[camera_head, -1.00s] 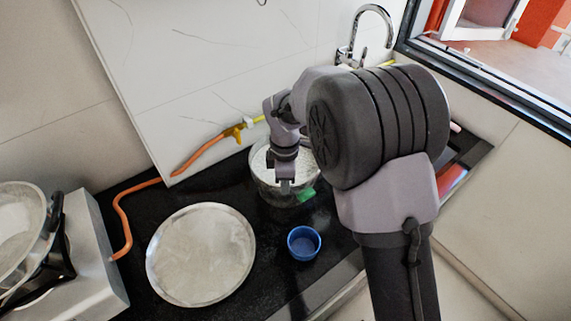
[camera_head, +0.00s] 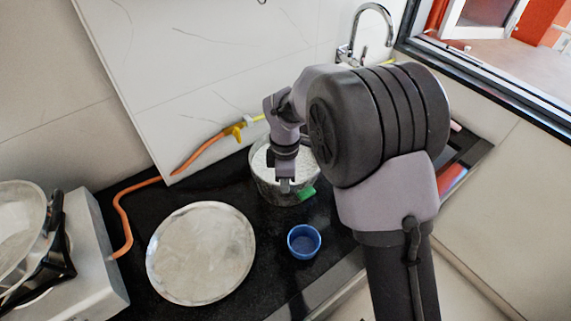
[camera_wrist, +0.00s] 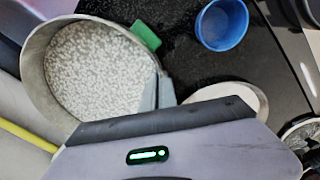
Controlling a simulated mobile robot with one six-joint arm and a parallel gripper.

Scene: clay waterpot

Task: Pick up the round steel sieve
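The round steel sieve (camera_head: 264,186) stands on the dark counter behind the blue cup. It looks like a deep round bowl with a pale speckled bottom. In the wrist view its grey wall (camera_wrist: 38,82) fills the upper left. My gripper (camera_head: 284,187) points down at the sieve's front rim. In the wrist view my gripper's fingers (camera_wrist: 158,92) are at the rim, close together. I cannot tell whether they are clamped on it. A green piece (camera_head: 307,194) sits beside the sieve's right side, and it also shows in the wrist view (camera_wrist: 146,36).
A blue cup (camera_head: 304,242) stands in front of the sieve. A large round metal plate (camera_head: 201,253) lies at the front left. An orange hose (camera_head: 125,215) runs along the wall. A pan (camera_head: 22,235) is at far left. A tap (camera_head: 370,12) rises behind.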

